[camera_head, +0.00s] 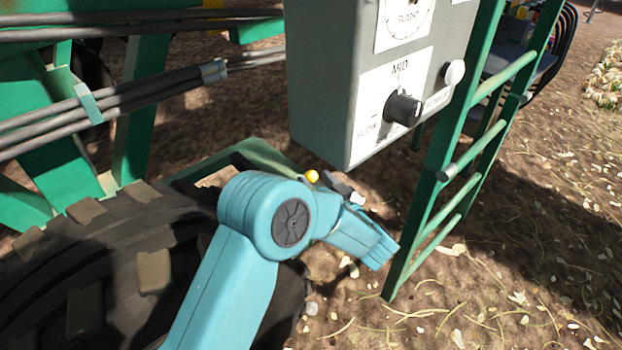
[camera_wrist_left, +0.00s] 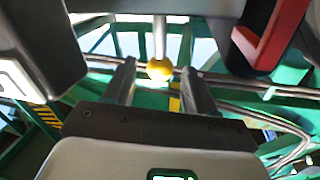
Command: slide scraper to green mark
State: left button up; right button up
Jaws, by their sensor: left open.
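A yellow ball knob (camera_head: 312,176) shows just beyond my left arm, below the grey control box. In the left wrist view the yellow knob (camera_wrist_left: 160,69) sits on the end of a pale rod (camera_wrist_left: 159,36). I cannot tell whether this is the scraper's handle. My left gripper (camera_head: 338,185) is mostly hidden behind its own teal wrist. In the left wrist view its two dark fingers (camera_wrist_left: 158,78) are open, with the knob between them near the tips. I see no clear contact. I cannot make out a green mark. My right gripper is not in view.
A grey control box (camera_head: 319,80) with a dial and a black knob (camera_head: 402,109) hangs above the gripper. A green ladder (camera_head: 446,160) stands to its right. A large tyre (camera_head: 135,260) lies at left below green beams and cables. Open soil is at right.

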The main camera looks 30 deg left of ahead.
pick_arm(q)
jog(key=shift+x, duration=1.4)
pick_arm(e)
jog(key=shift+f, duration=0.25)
pick_arm(q)
grip_shut()
